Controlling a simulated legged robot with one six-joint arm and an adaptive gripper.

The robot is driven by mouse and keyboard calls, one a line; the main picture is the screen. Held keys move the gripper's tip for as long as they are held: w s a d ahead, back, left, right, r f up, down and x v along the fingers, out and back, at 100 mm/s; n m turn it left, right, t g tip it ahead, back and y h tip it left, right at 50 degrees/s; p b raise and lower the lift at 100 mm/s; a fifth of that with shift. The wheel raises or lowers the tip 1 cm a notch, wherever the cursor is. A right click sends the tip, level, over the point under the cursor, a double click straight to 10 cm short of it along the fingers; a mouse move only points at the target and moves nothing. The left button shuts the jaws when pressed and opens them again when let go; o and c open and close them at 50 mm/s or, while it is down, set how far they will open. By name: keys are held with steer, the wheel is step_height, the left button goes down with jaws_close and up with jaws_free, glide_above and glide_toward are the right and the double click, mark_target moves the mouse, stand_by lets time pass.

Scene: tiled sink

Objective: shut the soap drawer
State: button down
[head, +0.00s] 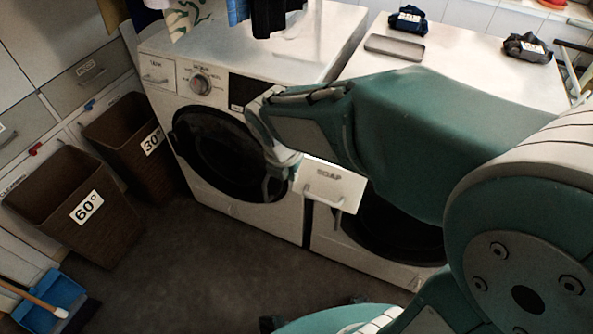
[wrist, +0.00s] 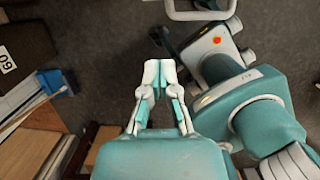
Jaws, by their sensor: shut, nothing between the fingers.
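The soap drawer (head: 330,188) sticks out of the right-hand washing machine, open, its white front marked SOAP with a bar handle below the label. My gripper (head: 280,185) hangs just left of the drawer front in the head view, over the left machine's door in the picture. In the wrist view the fingers of my gripper (wrist: 160,72) are together with nothing between them.
The left washing machine (head: 215,195) has its own drawer marked TASK or similar, flush. Brown baskets marked 60° (head: 70,215) and 30° (head: 130,140) stand at left. A blue dustpan (head: 50,295) lies at lower left. The dark floor between is clear.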

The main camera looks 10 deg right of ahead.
glide_above(302, 187)
steer(key=s+a, duration=0.3)
steer(key=s, duration=0.1)
steer(key=s+a+x, duration=0.1)
steer(key=x, duration=0.7)
steer(key=shift+w+d+f, duration=0.8)
steer(key=shift+w+d, duration=0.25)
steer(key=shift+d, duration=0.1)
steer(key=shift+w+d+f, duration=0.1)
steer(key=shift+w, duration=0.25)
steer(key=shift+a, duration=0.2)
steer(key=shift+d, duration=0.15)
